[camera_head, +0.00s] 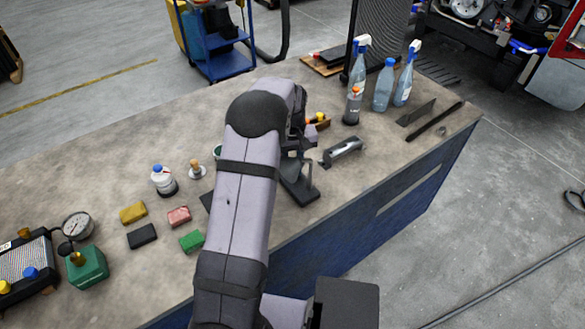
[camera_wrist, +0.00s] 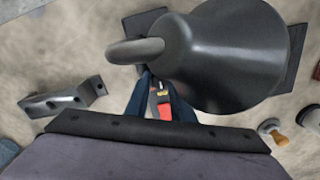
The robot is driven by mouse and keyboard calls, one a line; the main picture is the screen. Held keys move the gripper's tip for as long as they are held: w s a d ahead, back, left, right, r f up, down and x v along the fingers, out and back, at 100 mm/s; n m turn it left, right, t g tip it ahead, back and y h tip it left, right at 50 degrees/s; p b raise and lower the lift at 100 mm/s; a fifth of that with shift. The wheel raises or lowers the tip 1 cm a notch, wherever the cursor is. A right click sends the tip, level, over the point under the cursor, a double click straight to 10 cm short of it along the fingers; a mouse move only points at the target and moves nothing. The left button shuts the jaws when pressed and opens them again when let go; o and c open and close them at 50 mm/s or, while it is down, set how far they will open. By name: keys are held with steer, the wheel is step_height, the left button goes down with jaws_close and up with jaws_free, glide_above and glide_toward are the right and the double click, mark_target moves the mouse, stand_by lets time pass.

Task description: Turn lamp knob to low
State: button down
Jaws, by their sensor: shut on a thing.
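The lamp shows in the wrist view as a large dark cone-shaped shade (camera_wrist: 225,55) with a thick curved grey arm (camera_wrist: 135,50) at its left. My gripper (camera_wrist: 160,90) reaches in beside the shade, and its blue-black fingers are closed at the lamp. The knob is mostly hidden between the fingertips. In the head view my own arm covers most of the lamp and the gripper. A dark flat base plate (camera_head: 300,187) shows just right of my arm.
A metal bracket (camera_head: 343,151) lies right of the lamp and also shows in the wrist view (camera_wrist: 62,98). Spray bottles (camera_head: 383,86) stand at the back right. Coloured blocks (camera_head: 179,216), a white bottle (camera_head: 163,179) and a gauge (camera_head: 76,226) are at the left.

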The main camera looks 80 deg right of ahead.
stand_by(0.3)
steer(key=c, duration=1.5)
jaws_free()
steer(key=shift+r, duration=0.1)
steer(key=shift+r+b, duration=1.25)
steer(key=shift+r, duration=2.35)
